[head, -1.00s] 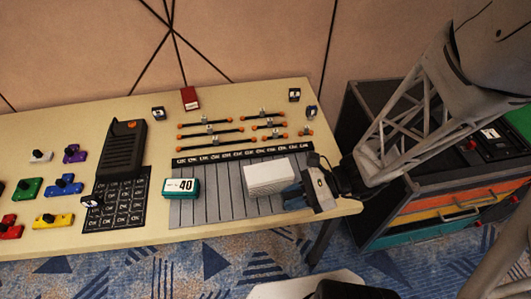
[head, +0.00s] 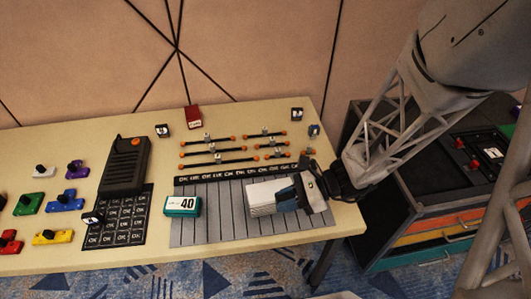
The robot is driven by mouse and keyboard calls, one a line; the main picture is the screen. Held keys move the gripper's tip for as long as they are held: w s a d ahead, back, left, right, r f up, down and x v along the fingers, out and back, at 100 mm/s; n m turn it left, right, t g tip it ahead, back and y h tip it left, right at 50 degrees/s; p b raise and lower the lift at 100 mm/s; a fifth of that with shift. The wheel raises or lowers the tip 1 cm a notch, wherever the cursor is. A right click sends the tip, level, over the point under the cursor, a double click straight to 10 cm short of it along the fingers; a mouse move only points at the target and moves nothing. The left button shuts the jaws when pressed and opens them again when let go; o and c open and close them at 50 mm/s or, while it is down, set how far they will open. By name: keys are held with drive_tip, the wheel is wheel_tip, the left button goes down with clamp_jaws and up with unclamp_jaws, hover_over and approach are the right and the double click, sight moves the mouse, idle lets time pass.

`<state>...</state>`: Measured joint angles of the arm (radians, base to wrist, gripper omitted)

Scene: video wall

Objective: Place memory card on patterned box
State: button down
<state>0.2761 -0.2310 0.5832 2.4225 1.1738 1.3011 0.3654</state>
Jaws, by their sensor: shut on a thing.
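A pale white box (head: 262,197) with a faintly textured surface lies on the grey striped mat (head: 208,227); I take it for the patterned box. My gripper (head: 286,194) reaches in from the right, and its bluish fingers overlap the right end of this box in the head view. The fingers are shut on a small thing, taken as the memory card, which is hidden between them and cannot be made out. I cannot tell whether the fingers or the held thing touch the box.
A teal box marked 40 (head: 182,206) stands left of the white box. Rods with orange ends (head: 214,153) lie behind the mat. A black handset (head: 125,165) and coloured pieces (head: 62,200) are at left. A drawer cabinet (head: 420,225) stands right of the table.

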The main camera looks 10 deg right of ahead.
drive_tip(key=w, duration=0.3)
drive_tip(key=w+a, duration=0.1)
drive_tip(key=w, duration=0.2)
drive_tip(key=w+f, duration=0.1)
drive_tip(key=w, duration=0.3)
drive_tip(key=shift+a, duration=0.4)
drive_tip(key=shift+f, duration=1.75)
drive_tip(key=shift+f, duration=0.15)
drive_tip(key=c, duration=1)
unclamp_jaws()
drive_tip(key=shift+r, duration=0.2)
drive_tip(key=shift+v, duration=6)
drive_tip(key=shift+s, duration=0.1)
